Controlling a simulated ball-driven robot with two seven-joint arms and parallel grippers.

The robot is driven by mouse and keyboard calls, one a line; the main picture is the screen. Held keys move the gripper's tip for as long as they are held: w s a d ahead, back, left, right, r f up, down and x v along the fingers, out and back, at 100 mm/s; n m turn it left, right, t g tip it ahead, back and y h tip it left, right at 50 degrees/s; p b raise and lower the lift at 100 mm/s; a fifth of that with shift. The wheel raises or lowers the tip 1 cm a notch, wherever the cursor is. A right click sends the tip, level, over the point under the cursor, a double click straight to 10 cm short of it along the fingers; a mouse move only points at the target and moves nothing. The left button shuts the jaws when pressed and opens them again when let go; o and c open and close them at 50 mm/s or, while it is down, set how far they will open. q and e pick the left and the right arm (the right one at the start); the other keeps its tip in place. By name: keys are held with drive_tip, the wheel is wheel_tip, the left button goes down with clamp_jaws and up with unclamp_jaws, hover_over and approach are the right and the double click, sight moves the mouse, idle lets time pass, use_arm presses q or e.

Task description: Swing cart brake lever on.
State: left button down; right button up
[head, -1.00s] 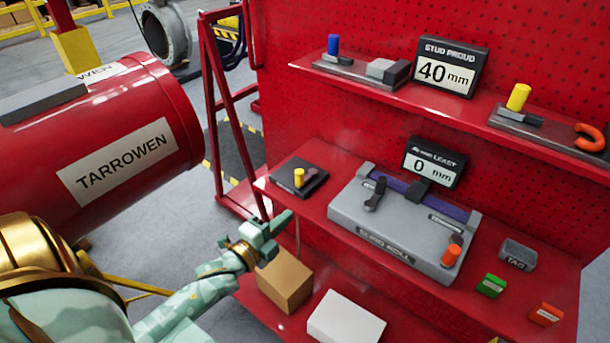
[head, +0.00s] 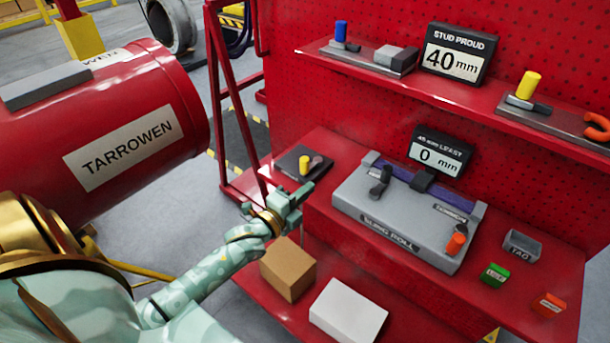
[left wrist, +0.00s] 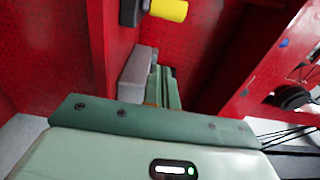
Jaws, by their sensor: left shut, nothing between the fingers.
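A dark base plate (head: 290,157) sits at the left end of the red cart's middle shelf. It carries a small lever with a yellow grip (head: 303,165); no label on it is readable, so I cannot confirm that it is the brake lever. My left gripper (head: 297,194) is shut and empty, just in front of and below this lever, apart from it. In the left wrist view the shut fingers (left wrist: 162,88) point toward the red cart, and a yellow grip (left wrist: 167,10) shows at the top edge. My right gripper is not in view.
A grey sling roll unit (head: 390,225) with an orange-gripped lever (head: 456,243) stands right of the plate. The upper shelf (head: 450,95) holds other levers. A brown box (head: 288,270) and a white box (head: 347,310) lie below. A large red cylinder (head: 100,130) is at left.

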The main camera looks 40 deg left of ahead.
sight(304, 175)
use_arm(q)
drive_tip(key=w, duration=0.3)
drive_tip(key=shift+w+d, duration=0.15)
drive_tip(key=shift+w, duration=0.25)
drive_tip(key=shift+w+a+b, duration=0.15)
drive_tip(key=shift+w+a, duration=0.05)
drive_tip(key=shift+a, duration=0.4)
drive_tip(key=shift+w+a+b, duration=0.15)
drive_tip(key=shift+a, duration=0.45)
drive_tip(key=shift+w+a, duration=0.2)
drive_tip(key=shift+a, duration=0.45)
